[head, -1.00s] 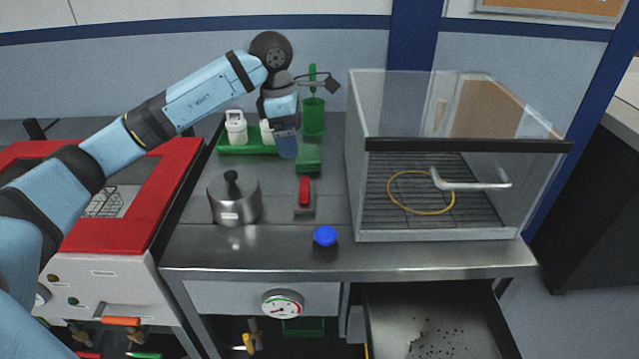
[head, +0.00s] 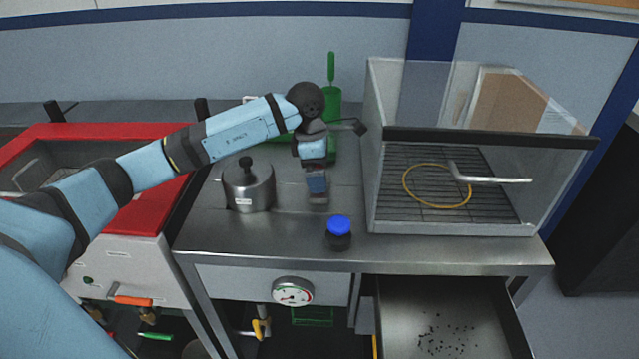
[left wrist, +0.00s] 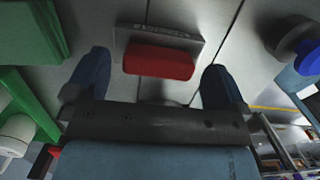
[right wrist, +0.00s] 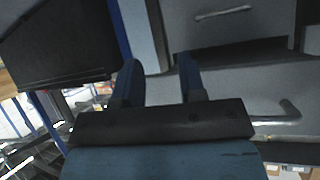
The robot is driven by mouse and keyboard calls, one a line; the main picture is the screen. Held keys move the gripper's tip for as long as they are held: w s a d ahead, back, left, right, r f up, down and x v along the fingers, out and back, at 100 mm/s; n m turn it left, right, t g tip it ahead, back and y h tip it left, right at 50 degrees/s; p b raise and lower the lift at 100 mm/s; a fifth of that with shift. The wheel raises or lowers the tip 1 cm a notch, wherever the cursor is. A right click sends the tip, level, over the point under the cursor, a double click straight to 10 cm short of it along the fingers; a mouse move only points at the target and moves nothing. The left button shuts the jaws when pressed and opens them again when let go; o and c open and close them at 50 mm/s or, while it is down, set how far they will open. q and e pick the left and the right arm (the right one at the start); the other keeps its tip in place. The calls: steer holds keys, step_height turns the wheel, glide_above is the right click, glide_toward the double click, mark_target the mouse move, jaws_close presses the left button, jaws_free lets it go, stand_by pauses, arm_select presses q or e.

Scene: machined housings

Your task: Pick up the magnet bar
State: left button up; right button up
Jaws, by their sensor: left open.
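The magnet bar has a red handle (left wrist: 158,62) on a flat grey bar (left wrist: 165,37), seen in the left wrist view lying on the steel bench top. In the head view it is hidden behind my left gripper (head: 317,196). That gripper points down over the bench, open and empty. In the left wrist view its two blue fingers stand apart on either side of the red handle, not visibly touching it; the height gap is hard to judge. My right gripper (right wrist: 158,78) shows only in its wrist view, fingers apart with nothing between them.
A steel pot (head: 249,190) stands left of my left gripper, and a blue-capped jar (head: 339,231) stands in front. A glass-walled case (head: 487,228) is on the right. Green holders (head: 331,98) are behind. A drawer (head: 500,320) hangs open below.

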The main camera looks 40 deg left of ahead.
arm_select(q)
steer(key=shift+w+d+f, duration=0.1)
steer(key=shift+f, duration=0.8)
steer(key=c, duration=1.1)
steer(key=shift+r, duration=0.1)
step_height(320, 180, up, 20)
steer(key=p, duration=0.1)
